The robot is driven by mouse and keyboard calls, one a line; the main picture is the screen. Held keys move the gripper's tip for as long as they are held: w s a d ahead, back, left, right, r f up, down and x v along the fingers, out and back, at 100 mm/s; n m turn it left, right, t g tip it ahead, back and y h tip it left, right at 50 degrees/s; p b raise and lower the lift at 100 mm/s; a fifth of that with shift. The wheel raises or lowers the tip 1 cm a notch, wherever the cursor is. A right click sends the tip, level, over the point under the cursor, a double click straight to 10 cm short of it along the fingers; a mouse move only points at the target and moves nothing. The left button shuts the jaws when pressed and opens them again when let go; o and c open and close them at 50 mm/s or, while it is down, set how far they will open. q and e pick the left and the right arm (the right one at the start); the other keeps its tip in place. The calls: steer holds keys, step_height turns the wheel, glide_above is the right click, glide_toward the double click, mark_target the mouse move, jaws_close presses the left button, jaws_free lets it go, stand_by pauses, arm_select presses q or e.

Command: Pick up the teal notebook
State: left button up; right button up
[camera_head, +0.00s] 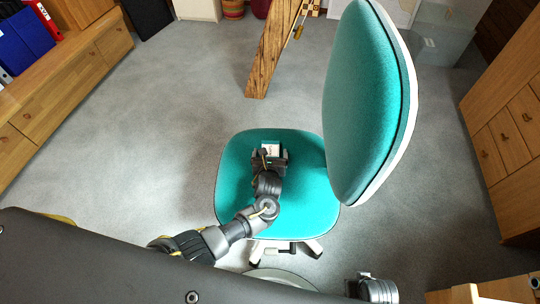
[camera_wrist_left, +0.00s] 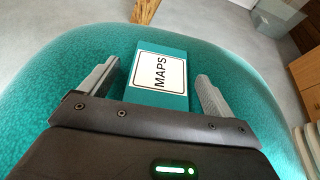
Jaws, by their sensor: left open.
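The teal notebook (camera_wrist_left: 160,98) lies on the seat of a teal office chair (camera_head: 300,200). It has a white label with a dark border reading MAPS. In the head view the notebook (camera_head: 271,149) is small and partly hidden by my left gripper (camera_head: 270,155). In the left wrist view my left gripper (camera_wrist_left: 157,78) is open, with one finger on each side of the notebook and visible gaps between. Its near end is hidden by the gripper body. Whether the fingers touch the seat I cannot tell.
The chair's backrest (camera_head: 365,100) rises just right of the seat. A timber brace (camera_head: 267,62) stands on the grey floor behind. Wooden cabinets are at the left (camera_head: 75,80) and right (camera_head: 510,130). A clear plastic bin (camera_head: 440,42) is at the back right.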

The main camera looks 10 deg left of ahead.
arm_select(q)
steer(key=shift+w, duration=0.2)
arm_select(e)
steer(key=shift+r, duration=0.25)
arm_select(q)
steer(key=shift+c, duration=0.3)
steer(key=c, duration=1)
arm_select(e)
steer(key=shift+w, duration=0.1)
